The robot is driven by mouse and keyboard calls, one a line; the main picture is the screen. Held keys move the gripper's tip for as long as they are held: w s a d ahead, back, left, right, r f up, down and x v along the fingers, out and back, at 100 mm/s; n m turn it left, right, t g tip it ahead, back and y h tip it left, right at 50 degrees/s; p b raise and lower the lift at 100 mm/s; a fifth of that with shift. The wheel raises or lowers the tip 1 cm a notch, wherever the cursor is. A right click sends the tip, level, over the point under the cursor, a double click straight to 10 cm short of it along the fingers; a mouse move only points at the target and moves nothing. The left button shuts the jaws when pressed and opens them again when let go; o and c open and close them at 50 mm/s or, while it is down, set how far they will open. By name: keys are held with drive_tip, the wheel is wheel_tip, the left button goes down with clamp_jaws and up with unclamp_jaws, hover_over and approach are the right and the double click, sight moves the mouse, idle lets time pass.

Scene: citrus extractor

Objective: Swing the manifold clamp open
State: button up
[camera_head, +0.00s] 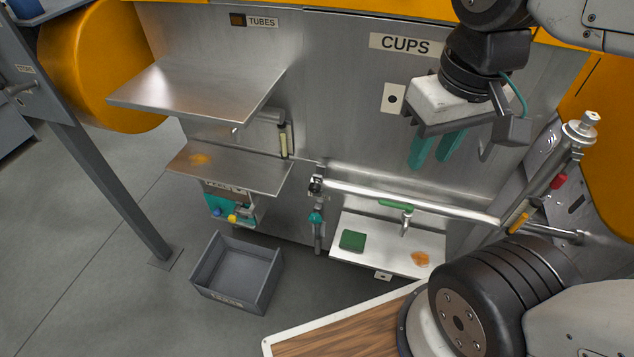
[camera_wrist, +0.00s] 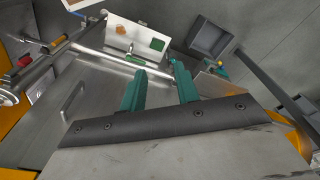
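The manifold is a bright steel tube (camera_head: 420,202) running across the lower panel of the machine, and it also shows in the wrist view (camera_wrist: 100,56). A dark clamp (camera_head: 316,185) sits around or against its left end, with a teal handle (camera_head: 316,216) hanging below; it looks closed, but the detail is small. My gripper (camera_head: 431,160) is in front of the panel under the CUPS label, above the tube and right of the clamp. Its teal fingers (camera_wrist: 160,72) are apart with nothing between them. In the wrist view the clamp is largely hidden by the fingers.
A white tray (camera_head: 340,255) with a green pad and an orange stain lies below the tube. Two steel shelves (camera_head: 200,85) jut out at left. A grey bin (camera_head: 275,275) stands on the floor. A steel post (camera_head: 555,165) with coloured parts rises at right.

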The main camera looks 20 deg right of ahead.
drive_tip(key=shift+w+a+f, duration=0.15)
drive_tip(key=shift+f, duration=0.3)
drive_tip(key=c, duration=0.5)
drive_tip(key=shift+w+a+f+n+g, duration=0.15)
drive_tip(key=shift+w+a+f+g, duration=0.3)
drive_tip(key=shift+f+g, duration=0.15)
drive_tip(key=shift+w+a+f+n+g, duration=0.15)
drive_tip(key=shift+w+a+f+g, duration=0.15)
drive_tip(key=shift+w+f+g, duration=0.25)
clamp_jaws()
drive_tip(key=w+a+f+m+t+y, duration=0.1)
drive_tip(key=w+a+f+y, duration=0.1)
drive_tip(key=w+a+f, duration=0.6)
drive_tip(key=w+a+f+m+t+y, duration=0.1)
drive_tip(key=w+a+f+m+y, duration=0.1)
drive_tip(key=w+a+f, duration=0.65)
drive_tip(key=m+t+h, duration=0.5)
drive_tip(key=h, duration=0.3)
hover_over(317, 188)
wheel_tip(317, 188, down, 13)
drive_tip(key=x, duration=0.9)
drive_tip(key=shift+s+a+f, duration=0.1)
drive_tip(key=shift+a+f, duration=0.15)
drive_tip(key=shift+a, duration=0.05)
